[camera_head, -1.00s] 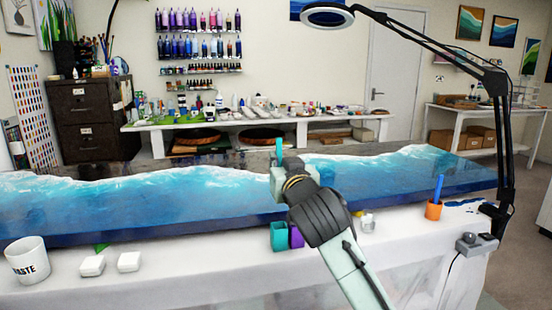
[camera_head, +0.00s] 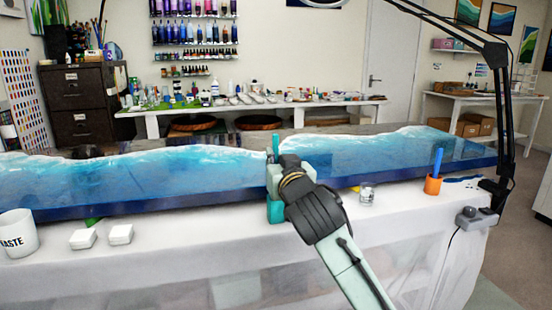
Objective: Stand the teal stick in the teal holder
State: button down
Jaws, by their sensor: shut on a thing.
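The teal stick (camera_head: 275,146) stands upright in my gripper (camera_head: 274,172), with its top showing above the fingers. My gripper is shut on it. The teal holder (camera_head: 276,212) stands on the white-covered table, directly below my gripper in the picture. The gripper covers the holder's upper part and mouth, so I cannot tell whether the stick's lower end is inside it.
A blue wave resin slab (camera_head: 120,185) runs along the table behind the holder. An orange holder (camera_head: 433,185) with a blue stick (camera_head: 438,162) and a clear cup (camera_head: 367,195) stand to the right. A white waste cup (camera_head: 18,234) and two white boxes (camera_head: 121,234) are at left.

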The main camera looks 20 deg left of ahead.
jog(key=shift+f+b, duration=1.5)
jog(key=shift+f, duration=0.85)
jog(key=c, duration=1.6)
grip_release()
jog(key=shift+c, duration=0.2)
jog(key=v, duration=1.2)
